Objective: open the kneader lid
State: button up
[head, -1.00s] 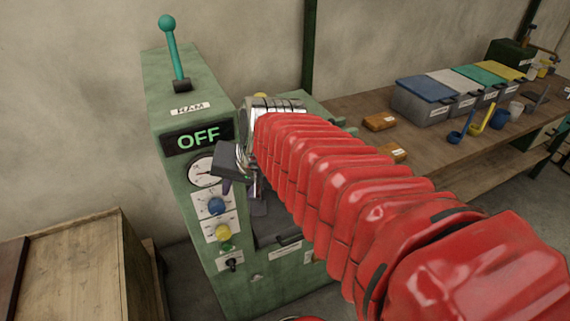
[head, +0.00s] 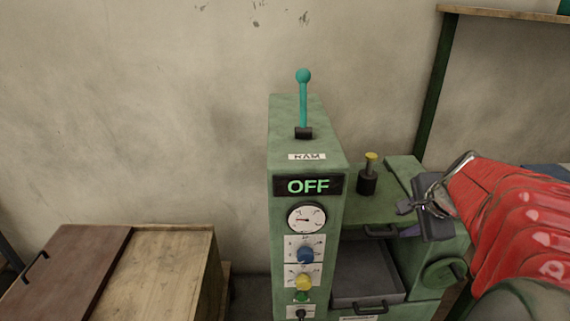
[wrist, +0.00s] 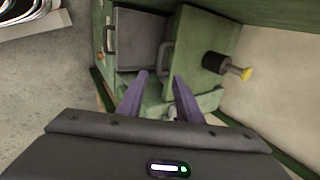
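The kneader is a green machine with a tall control column (head: 308,135) and a lower body at its right. A green slab with a dark bar handle (head: 381,232), which looks like the lid, lies at the back of the lower body; its handle also shows in the wrist view (wrist: 164,55). In front of it a grey cavity (head: 362,272) is exposed. My gripper (head: 408,231) is over the right part of the body. In the wrist view its two purple fingers (wrist: 159,76) are apart with nothing between them. Whether they touch the machine is unclear.
The column carries a lit OFF display (head: 308,186), a gauge, knobs and an upright teal lever (head: 303,100). A black post with a yellow top (head: 368,173) rises behind the handle. A wooden crate (head: 165,265) stands at left. A wall is close behind.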

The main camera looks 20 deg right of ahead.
aim_at(383, 234)
jog(key=shift+f, duration=0.15)
jog(key=shift+x, duration=6.85)
jog(key=shift+c, duration=0.3)
grip_shut()
